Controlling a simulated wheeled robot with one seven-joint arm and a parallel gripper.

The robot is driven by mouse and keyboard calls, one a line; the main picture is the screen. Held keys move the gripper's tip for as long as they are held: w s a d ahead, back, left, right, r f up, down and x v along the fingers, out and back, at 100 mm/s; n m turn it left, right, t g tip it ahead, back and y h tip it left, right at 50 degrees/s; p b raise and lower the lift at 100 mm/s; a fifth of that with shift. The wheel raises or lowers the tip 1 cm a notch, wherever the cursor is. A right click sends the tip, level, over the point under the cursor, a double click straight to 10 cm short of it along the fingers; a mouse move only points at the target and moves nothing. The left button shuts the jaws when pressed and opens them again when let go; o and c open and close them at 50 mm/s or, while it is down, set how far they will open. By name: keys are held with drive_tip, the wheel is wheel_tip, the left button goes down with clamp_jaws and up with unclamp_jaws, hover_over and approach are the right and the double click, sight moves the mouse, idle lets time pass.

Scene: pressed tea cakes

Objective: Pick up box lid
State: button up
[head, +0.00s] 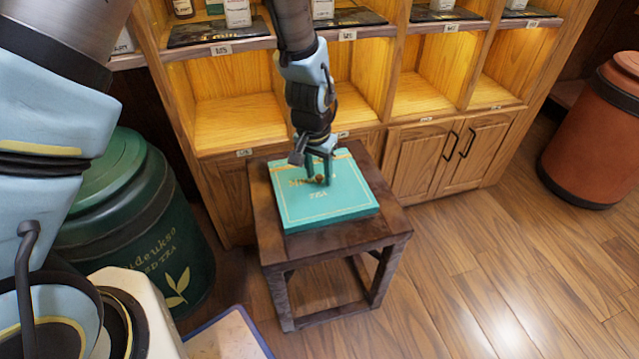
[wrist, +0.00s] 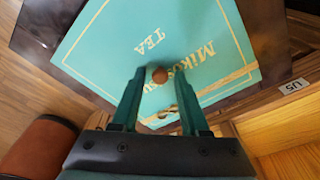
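The box lid (head: 340,205) is a flat turquoise square with gold lettering and a thin gold border. It lies on the box on a dark wooden stool. A small round brown knob (wrist: 160,75) stands up from the lid. My gripper (head: 319,176) points down over the lid, with its two dark green fingers apart on either side of the knob. In the wrist view, my gripper (wrist: 159,78) shows a gap between each finger and the knob. A small gold loop-like detail lies close to the knob. How far the fingertips are above the lid is hard to tell.
The stool (head: 390,225) has a narrow bare margin around the box. A wooden shelf unit (head: 420,120) stands close behind it. A large green tea canister (head: 140,220) stands at the left, and a reddish-brown barrel (head: 595,130) at the right. The floor at the right is clear.

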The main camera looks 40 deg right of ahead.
clamp_jaws()
idle(0.4)
